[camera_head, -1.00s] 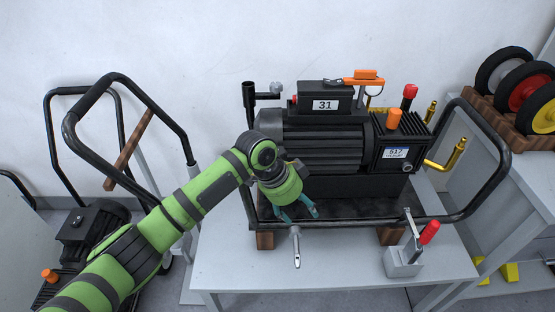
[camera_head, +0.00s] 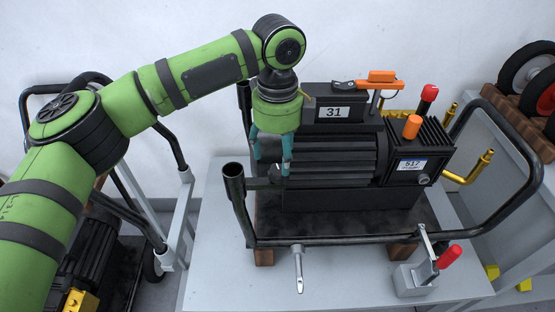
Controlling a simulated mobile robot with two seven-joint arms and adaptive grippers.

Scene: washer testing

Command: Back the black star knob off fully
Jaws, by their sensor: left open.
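My left gripper (camera_head: 272,165) points down with its teal fingers open at the left end of the motor unit (camera_head: 335,155). Its fingertips are just above a short dark arm (camera_head: 262,184) that sticks out from the open top of the cart frame's front left tube (camera_head: 233,172). A small knob-like piece seems to sit between the fingertips. It is mostly hidden, so I cannot tell whether it is the black star knob or whether the fingers touch it. No black star knob shows clearly elsewhere. My right gripper is not in view.
The black tube frame (camera_head: 340,241) surrounds the unit on a grey table (camera_head: 225,280). A toggle clamp with a red handle (camera_head: 449,257) stands at the front right. Wheels (camera_head: 525,75) sit on a rack at the right. Another cart is at the left.

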